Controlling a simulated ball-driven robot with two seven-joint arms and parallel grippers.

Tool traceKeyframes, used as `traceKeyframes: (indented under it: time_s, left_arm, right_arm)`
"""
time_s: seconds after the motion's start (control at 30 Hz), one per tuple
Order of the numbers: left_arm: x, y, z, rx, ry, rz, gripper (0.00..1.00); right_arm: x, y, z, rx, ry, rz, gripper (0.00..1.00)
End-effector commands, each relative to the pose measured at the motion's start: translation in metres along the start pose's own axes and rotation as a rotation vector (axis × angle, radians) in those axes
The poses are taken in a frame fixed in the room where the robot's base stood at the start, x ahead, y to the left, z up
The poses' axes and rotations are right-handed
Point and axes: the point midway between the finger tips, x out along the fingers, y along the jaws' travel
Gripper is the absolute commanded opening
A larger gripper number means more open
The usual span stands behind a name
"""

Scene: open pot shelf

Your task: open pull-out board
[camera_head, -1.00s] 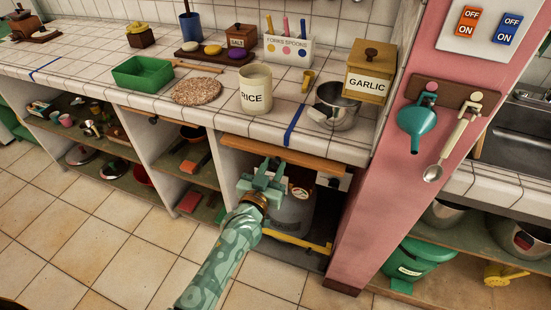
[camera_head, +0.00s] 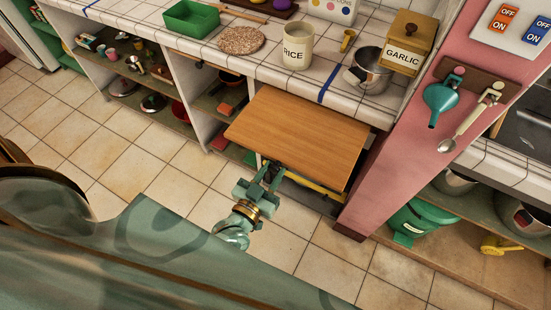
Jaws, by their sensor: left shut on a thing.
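The pull-out board (camera_head: 300,138) is a flat wooden board that sticks well out from under the white tiled counter, above the floor, in the head view. My left gripper (camera_head: 272,172) is at the board's front edge, left of its middle, and is shut on it; the board partly hides the fingertips. My left forearm and a large green part of my arm fill the lower left. My right gripper is not in view.
On the counter (camera_head: 225,20) stand a RICE jar (camera_head: 297,48), a metal pot (camera_head: 372,68) and a GARLIC box (camera_head: 408,45). A pink pillar (camera_head: 400,160) rises right of the board. The tiled floor (camera_head: 150,160) in front is clear.

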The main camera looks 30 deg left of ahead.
Motion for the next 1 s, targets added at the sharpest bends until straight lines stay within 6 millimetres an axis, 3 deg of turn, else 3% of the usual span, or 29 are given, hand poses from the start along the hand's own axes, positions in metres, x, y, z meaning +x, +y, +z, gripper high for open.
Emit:
traceKeyframes:
  time_s: [0.27,0.3,0.37,0.4,0.83,1.0]
  left_arm:
    - [-0.001,0.0,0.001,0.0,-0.001,0.0,0.0]
    - [-0.001,0.0,0.001,0.0,-0.001,0.0,0.31]
    - [-0.001,0.0,0.001,0.0,-0.001,0.0,0.48]
    - [-0.001,0.0,0.001,0.0,-0.001,0.0,0.5]
    - [-0.001,0.0,0.0,0.0,-0.001,0.0,0.5]
    - [-0.019,0.0,0.0,0.0,-0.003,0.0,0.5]
  right_arm:
    - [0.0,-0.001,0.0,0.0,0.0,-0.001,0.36]
    - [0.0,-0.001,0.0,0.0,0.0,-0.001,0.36]
    - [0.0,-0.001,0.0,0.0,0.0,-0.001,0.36]
    - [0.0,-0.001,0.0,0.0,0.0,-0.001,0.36]
    - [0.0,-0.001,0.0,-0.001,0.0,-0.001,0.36]
    - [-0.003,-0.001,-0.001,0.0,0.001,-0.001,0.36]
